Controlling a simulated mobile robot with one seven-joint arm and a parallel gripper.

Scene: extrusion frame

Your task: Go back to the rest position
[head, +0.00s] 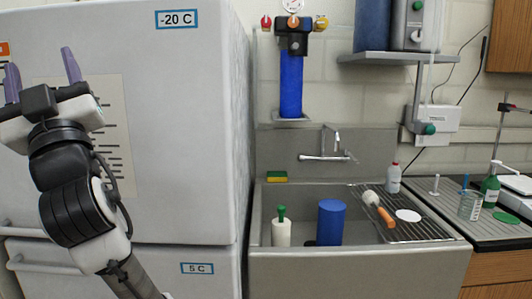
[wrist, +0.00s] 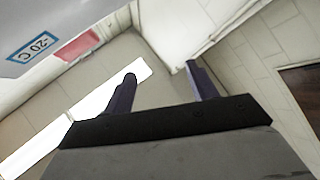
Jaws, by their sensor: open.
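My gripper (head: 41,74) is raised at the left of the head view, in front of the large white freezer (head: 190,90). Its two purple-grey fingers point up and stand apart, with nothing between them. In the wrist view my gripper (wrist: 160,85) is also open and empty, with ceiling and wall beyond the fingers. The freezer's "-20 C" label (wrist: 33,46) shows at the upper left there.
A steel sink (head: 350,262) stands right of the freezer, holding a blue cylinder (head: 330,222) and a white bottle (head: 281,230). A drying rack (head: 425,228) lies at its right. A blue filter housing (head: 291,85) and a shelf (head: 390,57) are on the wall.

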